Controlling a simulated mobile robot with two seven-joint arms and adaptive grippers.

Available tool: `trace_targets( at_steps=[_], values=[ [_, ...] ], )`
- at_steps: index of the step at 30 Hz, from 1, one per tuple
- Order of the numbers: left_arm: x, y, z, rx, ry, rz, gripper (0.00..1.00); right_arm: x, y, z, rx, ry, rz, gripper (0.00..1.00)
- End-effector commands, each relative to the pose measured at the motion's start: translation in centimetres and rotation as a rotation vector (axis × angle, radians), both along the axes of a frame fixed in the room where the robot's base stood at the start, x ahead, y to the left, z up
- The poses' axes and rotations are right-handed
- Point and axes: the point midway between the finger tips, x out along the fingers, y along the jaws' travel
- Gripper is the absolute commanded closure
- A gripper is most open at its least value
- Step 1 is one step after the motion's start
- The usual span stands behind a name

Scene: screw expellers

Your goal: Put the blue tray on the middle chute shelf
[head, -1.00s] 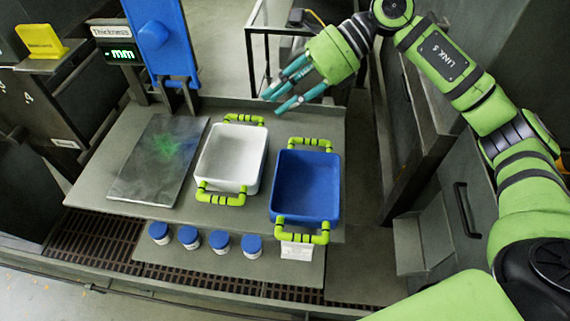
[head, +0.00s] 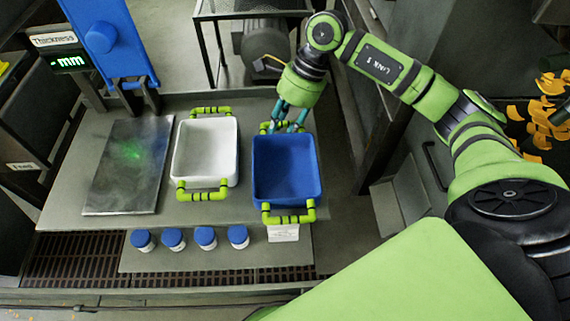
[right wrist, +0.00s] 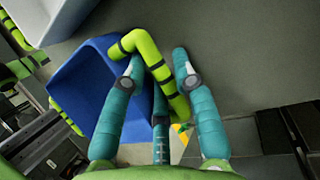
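The blue tray (head: 287,172) sits on the grey table, with black-banded green handles at its far and near ends. My right gripper (head: 288,124) reaches down at the far handle. In the right wrist view, the tray (right wrist: 85,85) is at the left and its green handle (right wrist: 150,55) runs between the teal fingers of my gripper (right wrist: 158,66). The fingers are spread, with a gap between the right finger and the handle. I cannot tell whether the left finger touches it. My left gripper is not in view. I cannot make out a middle chute shelf.
A white tray (head: 206,152) with green handles stands close left of the blue one. Several blue-lidded jars (head: 173,238) line the lower ledge. Yellow pieces (head: 545,110) show at far right.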

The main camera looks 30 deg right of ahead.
Motion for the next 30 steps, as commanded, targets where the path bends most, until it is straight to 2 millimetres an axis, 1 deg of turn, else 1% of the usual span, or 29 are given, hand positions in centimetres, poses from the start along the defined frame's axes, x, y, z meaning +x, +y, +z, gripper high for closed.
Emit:
trace_targets(
  at_steps=[6,8,9,19,23,26,29,30],
  values=[
    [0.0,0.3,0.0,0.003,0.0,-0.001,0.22,0.0,0.0,-0.1,0.0,0.0,-0.001,0.72],
    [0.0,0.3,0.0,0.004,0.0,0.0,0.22,0.0,0.0,-0.1,0.0,0.0,-0.001,0.96],
    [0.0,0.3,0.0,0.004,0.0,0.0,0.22,0.0,0.0,-0.1,0.0,0.0,-0.001,1.0],
    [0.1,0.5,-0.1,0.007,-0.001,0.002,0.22,0.0,0.0,0.0,0.0,-0.001,-0.001,1.0],
    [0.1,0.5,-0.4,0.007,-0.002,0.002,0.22,0.1,0.0,0.5,-0.001,-0.003,-0.001,1.0],
    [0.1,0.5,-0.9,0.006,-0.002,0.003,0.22,0.1,0.0,1.4,0.0,-0.006,-0.001,1.0],
    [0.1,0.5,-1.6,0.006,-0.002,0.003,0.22,0.2,0.0,2.9,0.0,-0.008,-0.002,1.0],
    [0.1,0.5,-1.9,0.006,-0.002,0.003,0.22,0.2,0.0,3.7,0.001,-0.009,0.0,1.0]
  ],
)
